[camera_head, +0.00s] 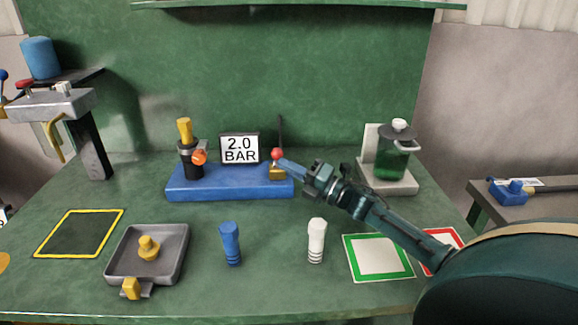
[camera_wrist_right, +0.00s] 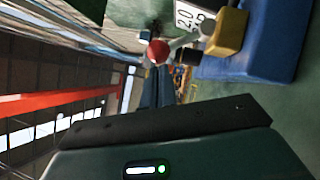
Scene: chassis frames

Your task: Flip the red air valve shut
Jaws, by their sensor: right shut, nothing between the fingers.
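The red air valve (camera_head: 277,154) is a red ball-ended lever on a small yellow block at the right end of a blue base (camera_head: 222,189). My right gripper (camera_head: 284,164) is shut and empty, its tip right at the red ball, just below and to the right. In the right wrist view the red ball (camera_wrist_right: 158,51) sits on a pale lever beside the yellow block (camera_wrist_right: 228,32), with the closed fingers (camera_wrist_right: 159,82) close to it. I cannot tell whether they touch. A sign (camera_head: 239,148) reads 2.0 BAR. My left gripper is not in view.
A black and yellow regulator with an orange knob (camera_head: 199,157) stands on the base's left. A green jar unit (camera_head: 391,160) stands to the right.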

